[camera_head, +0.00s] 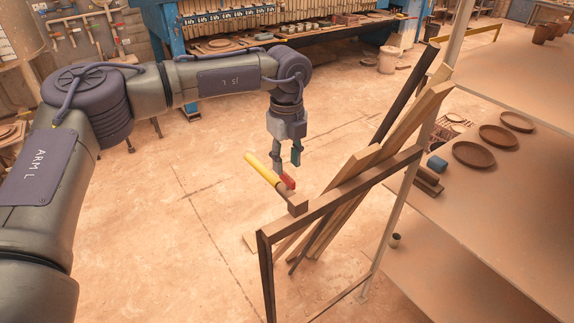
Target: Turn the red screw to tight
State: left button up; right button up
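A small red piece (288,182), which looks like the red screw, sits beside a yellow bar (262,169) near the upper end of a dark metal frame (340,188). My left gripper (286,165) points down from above, with its fingertips right at the red piece and next to the yellow bar. Its two fingers stand apart with a gap between them. I cannot tell whether they touch the red piece, which is partly hidden by the fingers. My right gripper is not in view.
Wooden boards (372,170) lean against the dark frame. A blue workbench (172,30) with tools is at the back. The floor (190,225) at centre left is clear.

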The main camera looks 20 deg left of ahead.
aim_at(287, 176)
pick_arm(q)
jog(key=shift+f+p, duration=0.65)
jog(key=shift+f, duration=1.5)
jog(key=shift+c, duration=0.3)
jog(key=shift+d, duration=0.1)
grip_shut()
